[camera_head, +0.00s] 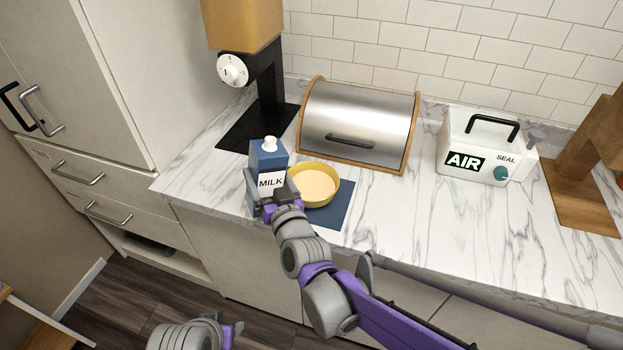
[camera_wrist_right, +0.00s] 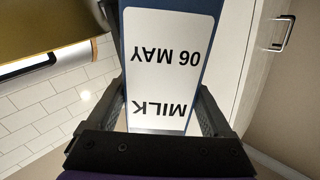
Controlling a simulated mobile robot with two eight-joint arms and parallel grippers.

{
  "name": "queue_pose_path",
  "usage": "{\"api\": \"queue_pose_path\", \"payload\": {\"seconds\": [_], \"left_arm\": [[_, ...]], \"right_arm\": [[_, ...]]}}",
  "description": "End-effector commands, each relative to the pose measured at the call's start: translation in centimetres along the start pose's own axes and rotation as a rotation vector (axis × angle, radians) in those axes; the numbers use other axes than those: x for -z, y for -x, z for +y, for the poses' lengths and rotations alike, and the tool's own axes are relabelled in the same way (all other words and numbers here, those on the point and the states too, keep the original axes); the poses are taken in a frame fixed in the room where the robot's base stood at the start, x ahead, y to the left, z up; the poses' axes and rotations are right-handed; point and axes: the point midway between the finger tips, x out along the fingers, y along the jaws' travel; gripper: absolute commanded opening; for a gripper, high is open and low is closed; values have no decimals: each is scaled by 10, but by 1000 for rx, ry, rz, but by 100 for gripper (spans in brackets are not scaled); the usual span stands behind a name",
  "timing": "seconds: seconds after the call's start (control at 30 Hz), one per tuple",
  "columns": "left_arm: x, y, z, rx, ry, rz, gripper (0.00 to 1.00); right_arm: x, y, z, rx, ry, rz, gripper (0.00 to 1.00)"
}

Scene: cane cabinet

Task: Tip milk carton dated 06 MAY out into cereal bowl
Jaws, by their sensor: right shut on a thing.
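The milk carton (camera_head: 268,160) is blue with a white cap and a white MILK label. In the right wrist view its label (camera_wrist_right: 165,70) reads MILK and 06 MAY, upside down. My right gripper (camera_head: 270,195) is shut on the carton, with one finger on each side. The carton looks upright, just left of the yellow cereal bowl (camera_head: 316,170); I cannot tell whether its base touches the counter. The bowl has pale contents and sits on a dark blue mat (camera_head: 338,212).
A steel bread bin (camera_head: 355,115) with wooden trim stands behind the bowl. A coffee grinder (camera_head: 262,85) stands behind the carton. A white AIR sealer box (camera_head: 482,150) and a wooden stand (camera_head: 585,165) are at the right. The marble counter (camera_head: 410,215) is clear right of the mat.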

Motion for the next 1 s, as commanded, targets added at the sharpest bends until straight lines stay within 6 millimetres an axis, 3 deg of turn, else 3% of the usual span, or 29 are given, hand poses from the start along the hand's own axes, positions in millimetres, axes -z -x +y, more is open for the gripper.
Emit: {"api": "queue_pose_path", "payload": {"seconds": [0.2,0.43,1.0], "left_arm": [[13,18,0,0,0,8,50],[19,26,0,0,0,13,50],[21,28,0,0,0,14,50]], "right_arm": [[29,0,-7,1,118,2,15],[48,0,-12,1,189,1,15],[54,0,-14,0,219,1,15]]}}
